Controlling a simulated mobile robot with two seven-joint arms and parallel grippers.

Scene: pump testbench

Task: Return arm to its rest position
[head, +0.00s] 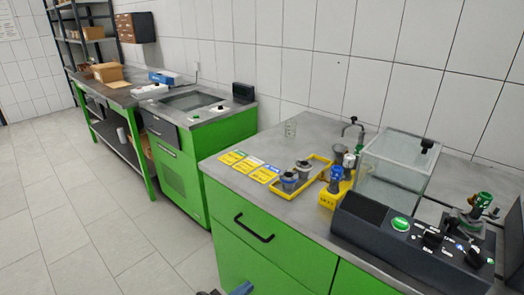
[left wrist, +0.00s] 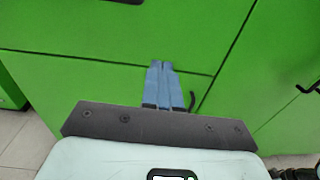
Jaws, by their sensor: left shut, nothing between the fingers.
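My left gripper (head: 238,289) shows only as a blue and dark bit at the bottom edge of the head view, low in front of the green cabinet (head: 258,262). In the left wrist view its blue fingers (left wrist: 161,68) are together and hold nothing. They point at the green cabinet front (left wrist: 90,30). I cannot tell how far they are from it. My right gripper is in neither view.
On the grey bench top (head: 240,187) stand a yellow tray (head: 318,160) with pump parts, a clear tank (head: 395,165) and a dark control panel (head: 400,240) with a green button. A drawer handle (head: 254,228) sticks out of the cabinet. The tiled floor (head: 100,230) at left is clear.

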